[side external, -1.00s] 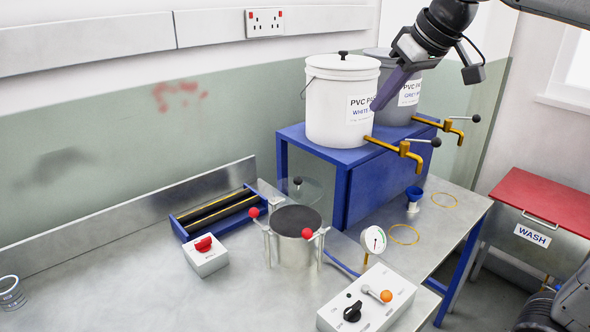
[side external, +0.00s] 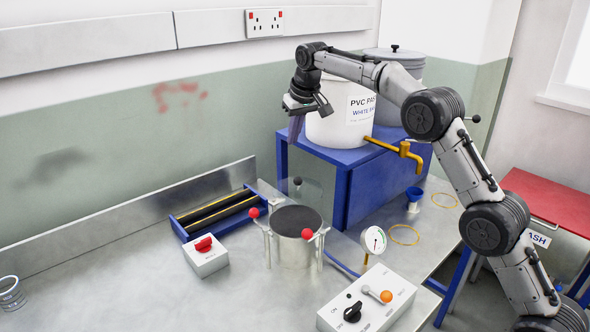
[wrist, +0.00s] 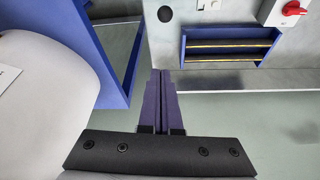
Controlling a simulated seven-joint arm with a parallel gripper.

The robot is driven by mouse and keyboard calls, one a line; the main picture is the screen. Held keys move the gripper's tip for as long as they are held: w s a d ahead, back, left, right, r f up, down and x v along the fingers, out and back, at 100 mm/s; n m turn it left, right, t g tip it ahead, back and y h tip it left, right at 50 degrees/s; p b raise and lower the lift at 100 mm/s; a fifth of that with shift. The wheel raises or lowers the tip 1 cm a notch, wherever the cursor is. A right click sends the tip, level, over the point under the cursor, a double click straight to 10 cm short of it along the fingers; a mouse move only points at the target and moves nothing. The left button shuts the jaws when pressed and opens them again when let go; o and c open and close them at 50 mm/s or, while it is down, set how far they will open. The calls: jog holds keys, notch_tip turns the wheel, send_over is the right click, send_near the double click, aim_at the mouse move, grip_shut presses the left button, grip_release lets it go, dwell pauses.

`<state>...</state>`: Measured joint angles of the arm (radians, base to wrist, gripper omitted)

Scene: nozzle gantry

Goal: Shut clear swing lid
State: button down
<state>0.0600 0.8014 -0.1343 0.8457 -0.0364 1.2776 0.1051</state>
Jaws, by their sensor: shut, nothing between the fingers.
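The clear swing lid (side external: 310,190) stands raised, tilted up at the back of the metal pot (side external: 291,250), with a black knob (side external: 297,181) on it. The pot is open and shows a dark round top. In the wrist view the black knob (wrist: 165,14) appears at the top, and the see-through pane around it is hard to make out. My gripper (side external: 293,141) is shut and empty, its purple fingers pointing down, above and behind the lid beside the white bucket. The shut fingers also show in the wrist view (wrist: 160,74), apart from the knob.
A white bucket (side external: 330,125) and a grey bucket stand on a blue stand (side external: 345,180) close right of my gripper. A blue roller box (side external: 215,208), a red-switch box (side external: 205,256) and a gauge (side external: 373,240) surround the pot. Red balls (side external: 307,234) sit at its rim.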

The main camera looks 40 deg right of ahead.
send_over(292, 183)
jog(key=w, duration=0.2)
jog(key=f, duration=0.9)
jog(key=shift+w+d+f, duration=0.15)
jog(key=shift+d+f, duration=0.05)
jog(key=shift+s+a, duration=0.15)
jog(key=shift+s, duration=0.7)
jog(key=shift+s+a+f, duration=0.1)
jog(key=shift+s, duration=0.45)
jog(key=shift+s+a+f, duration=0.1)
jog(key=shift+s, duration=0.45)
jog(key=shift+s+m, duration=0.25)
jog(key=shift+m, duration=0.15)
